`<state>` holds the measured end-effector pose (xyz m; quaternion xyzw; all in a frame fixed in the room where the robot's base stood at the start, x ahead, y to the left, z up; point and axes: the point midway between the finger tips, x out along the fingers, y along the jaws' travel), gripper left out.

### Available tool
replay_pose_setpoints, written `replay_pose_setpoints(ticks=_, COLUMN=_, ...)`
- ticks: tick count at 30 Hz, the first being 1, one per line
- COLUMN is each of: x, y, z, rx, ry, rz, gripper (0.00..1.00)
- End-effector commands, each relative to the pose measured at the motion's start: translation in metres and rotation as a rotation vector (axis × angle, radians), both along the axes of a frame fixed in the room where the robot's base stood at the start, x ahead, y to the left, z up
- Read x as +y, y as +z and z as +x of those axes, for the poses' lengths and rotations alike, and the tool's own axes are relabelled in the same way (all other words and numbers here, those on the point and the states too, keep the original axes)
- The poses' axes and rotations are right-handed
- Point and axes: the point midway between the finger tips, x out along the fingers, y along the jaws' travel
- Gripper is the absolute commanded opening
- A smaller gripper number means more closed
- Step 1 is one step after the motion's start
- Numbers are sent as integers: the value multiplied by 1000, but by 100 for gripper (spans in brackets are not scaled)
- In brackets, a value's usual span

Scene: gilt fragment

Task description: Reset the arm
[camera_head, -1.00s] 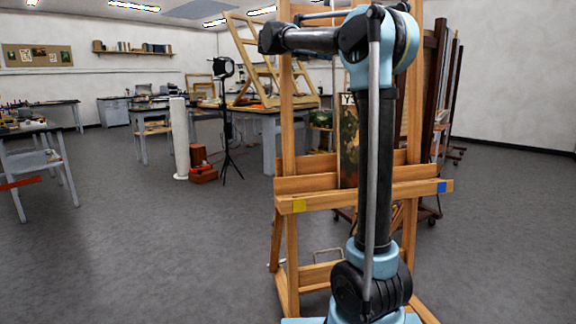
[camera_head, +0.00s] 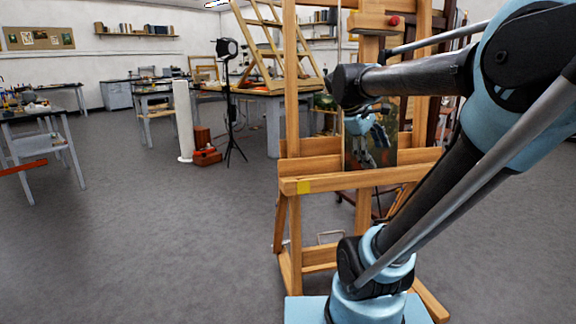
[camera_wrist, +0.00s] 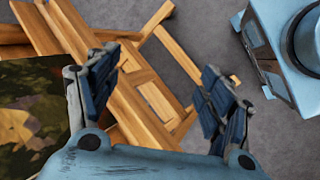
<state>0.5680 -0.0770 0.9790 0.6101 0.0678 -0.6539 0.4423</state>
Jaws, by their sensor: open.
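My gripper (camera_head: 374,146) hangs from the end of my arm in front of the wooden easel (camera_head: 291,187). It points down and is open and empty. In the wrist view its two dark blue fingers stand well apart (camera_wrist: 163,82), with only the easel's wooden bars (camera_wrist: 150,88) and floor beyond. A small dark painting (camera_head: 391,150) stands on the easel's ledge behind the gripper. Its surface also shows at the left of the wrist view (camera_wrist: 30,115). I cannot tell the exact gap between gripper and painting. My arm hides the right part of the easel.
A black lamp on a tripod (camera_head: 229,100), a white column (camera_head: 183,120) and a red toolbox (camera_head: 206,156) stand behind to the left. Worktables (camera_head: 40,113) are farther left. The grey floor (camera_head: 150,250) at front left is clear.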

Motion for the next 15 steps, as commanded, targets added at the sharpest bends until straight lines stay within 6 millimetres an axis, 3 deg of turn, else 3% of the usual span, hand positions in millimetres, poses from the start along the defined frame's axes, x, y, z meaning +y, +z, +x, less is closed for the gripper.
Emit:
replay_pose_setpoints(ticks=1, x=2, y=-21, z=-16, rx=-24, ry=-49, rz=51, gripper=74)
replay_pose_setpoints(ticks=9, x=34, y=-125, z=-85, rx=-154, ry=-351, rz=343, gripper=74)
replay_pose_setpoints(ticks=15, x=60, y=-186, z=-121, rx=-216, ry=-559, rz=523, gripper=74)
